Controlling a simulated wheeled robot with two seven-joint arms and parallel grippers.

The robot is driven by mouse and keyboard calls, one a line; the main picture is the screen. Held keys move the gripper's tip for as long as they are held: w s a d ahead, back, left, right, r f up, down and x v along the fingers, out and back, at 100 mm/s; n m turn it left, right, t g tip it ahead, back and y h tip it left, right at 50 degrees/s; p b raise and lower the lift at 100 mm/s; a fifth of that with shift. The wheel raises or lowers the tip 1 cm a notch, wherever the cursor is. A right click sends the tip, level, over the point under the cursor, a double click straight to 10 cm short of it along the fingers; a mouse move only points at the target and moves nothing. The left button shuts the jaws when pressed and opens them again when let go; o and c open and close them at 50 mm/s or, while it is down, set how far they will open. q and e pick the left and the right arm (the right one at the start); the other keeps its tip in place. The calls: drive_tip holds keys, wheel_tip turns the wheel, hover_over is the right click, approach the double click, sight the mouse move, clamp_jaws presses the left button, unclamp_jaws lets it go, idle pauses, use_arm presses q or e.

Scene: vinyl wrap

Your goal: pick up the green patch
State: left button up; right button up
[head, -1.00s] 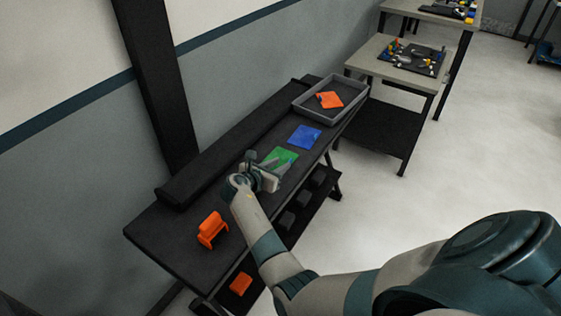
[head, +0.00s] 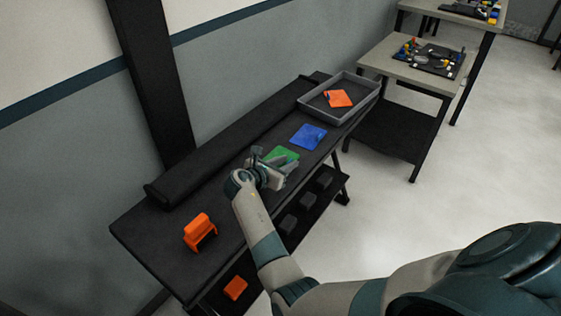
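The green patch (head: 281,155) lies on the black table, and its near part is covered by my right gripper. My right gripper (head: 284,164) is over the near edge of the green patch, with its fingers pointing toward the patch. It is too small to tell whether the fingers are apart or closed, or whether they touch the patch. My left gripper is not in view.
A blue patch (head: 308,136) lies beyond the green one. A grey tray (head: 313,107) holds an orange patch (head: 341,98). An orange holder (head: 199,230) stands at the table's near end. A black roll (head: 235,139) lies along the wall side.

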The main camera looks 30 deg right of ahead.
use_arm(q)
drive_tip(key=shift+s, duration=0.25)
use_arm(e)
clamp_jaws()
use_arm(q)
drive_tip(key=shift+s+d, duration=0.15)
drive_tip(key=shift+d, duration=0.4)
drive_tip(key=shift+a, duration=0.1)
use_arm(e)
drive_tip(key=shift+r, duration=0.1)
